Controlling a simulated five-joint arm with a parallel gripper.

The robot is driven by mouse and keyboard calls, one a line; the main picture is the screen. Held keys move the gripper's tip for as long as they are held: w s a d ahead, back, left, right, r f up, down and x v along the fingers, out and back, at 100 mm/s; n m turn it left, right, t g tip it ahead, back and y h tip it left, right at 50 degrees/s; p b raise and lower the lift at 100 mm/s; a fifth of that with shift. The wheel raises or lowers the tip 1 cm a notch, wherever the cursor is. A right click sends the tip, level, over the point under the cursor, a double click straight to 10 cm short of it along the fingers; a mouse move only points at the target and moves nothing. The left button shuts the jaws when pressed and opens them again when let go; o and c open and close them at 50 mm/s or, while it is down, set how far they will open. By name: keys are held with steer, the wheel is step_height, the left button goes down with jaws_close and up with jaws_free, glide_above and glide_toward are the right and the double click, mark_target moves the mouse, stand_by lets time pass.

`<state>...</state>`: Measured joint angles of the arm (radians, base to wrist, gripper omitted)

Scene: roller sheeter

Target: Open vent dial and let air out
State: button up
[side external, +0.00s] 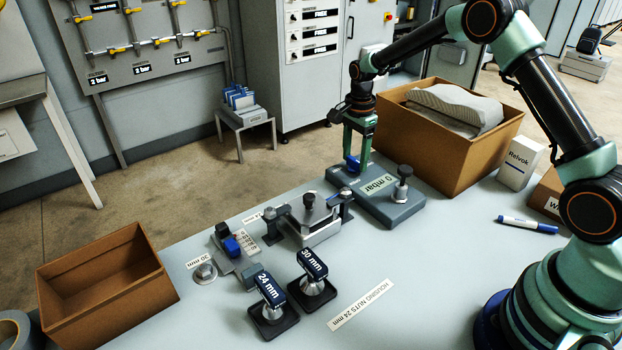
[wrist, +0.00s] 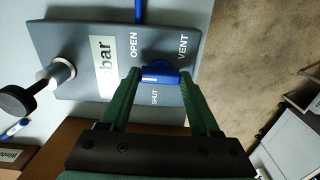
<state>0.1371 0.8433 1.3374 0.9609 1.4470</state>
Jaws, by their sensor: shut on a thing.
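The blue vent dial (wrist: 160,72) sits on a grey panel unit (wrist: 70,30) with OPEN, VENT and SHUT lettered around it. In the side view the dial (side external: 351,165) is at the unit's far left end, and the unit (side external: 385,210) bears a label reading 0 mbar (side external: 377,184). My gripper (side external: 358,158) points down over the dial. In the wrist view its green fingers (wrist: 160,82) stand on either side of the dial, shut on it. The fingers partly cover the dial, and I cannot tell its exact setting.
A black-topped knob (side external: 402,183) stands on the unit's right part. A brown box with grey foam (side external: 450,145) is close behind my gripper. A clamp fixture (side external: 312,218) is to the left. Labelled 24 mm (side external: 270,290) and 30 mm (side external: 313,263) tools stand in front.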

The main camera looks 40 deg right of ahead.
mark_target(355, 159)
steer(key=shift+d+r, duration=0.1)
steer(key=shift+r, duration=0.05)
steer(key=o, duration=1.4)
steer(key=shift+c, duration=0.2)
step_height(355, 159, up, 12)
